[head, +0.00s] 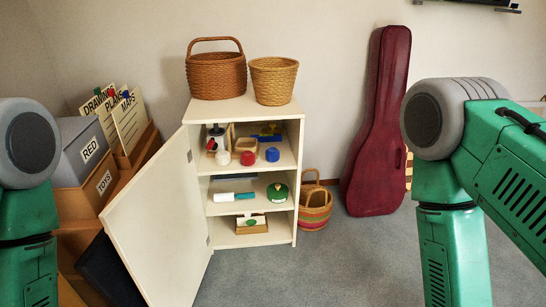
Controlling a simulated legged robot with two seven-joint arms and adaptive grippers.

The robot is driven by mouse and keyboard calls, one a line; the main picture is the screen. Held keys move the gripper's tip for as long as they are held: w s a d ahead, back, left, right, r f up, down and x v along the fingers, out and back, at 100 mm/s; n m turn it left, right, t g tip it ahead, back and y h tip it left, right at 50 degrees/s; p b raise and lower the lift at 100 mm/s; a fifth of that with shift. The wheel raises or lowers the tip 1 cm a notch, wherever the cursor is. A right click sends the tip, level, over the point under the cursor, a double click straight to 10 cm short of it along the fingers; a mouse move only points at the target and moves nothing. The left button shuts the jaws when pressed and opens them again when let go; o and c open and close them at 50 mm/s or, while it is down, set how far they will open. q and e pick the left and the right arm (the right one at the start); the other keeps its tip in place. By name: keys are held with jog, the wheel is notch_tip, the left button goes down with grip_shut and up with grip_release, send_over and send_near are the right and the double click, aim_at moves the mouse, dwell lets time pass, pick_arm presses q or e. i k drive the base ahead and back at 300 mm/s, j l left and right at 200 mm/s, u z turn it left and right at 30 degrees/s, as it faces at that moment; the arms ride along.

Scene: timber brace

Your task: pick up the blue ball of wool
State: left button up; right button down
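A small rounded blue thing (272,154), which looks like the blue ball of wool, sits at the front right of the cabinet's top shelf. A red one (248,158) and a white one (222,157) sit in a row to its left. They are too small to make out any strands. The white cabinet (294,222) stands against the wall with its door (158,222) swung open to the left. Green and grey links of my two arms show at the left and right edges. Neither of my grippers is in view.
Two wicker baskets (216,76) (274,82) stand on the cabinet. A striped basket (314,210) and a dark red guitar case (377,135) are to its right. Boxes (88,150) crowd the left behind the door. Grey carpet (345,260) is clear in front and right.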

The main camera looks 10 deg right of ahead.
aim_at(272, 155)
jog(key=i+l, duration=0.8)
jog(key=l, duration=0.2)
jog(key=i+l+u, duration=0.1)
jog(key=i+l, duration=0.7)
jog(key=l, duration=0.2)
jog(key=i+l, duration=0.4)
jog(key=l+u, duration=0.05)
jog(key=l, duration=0.05)
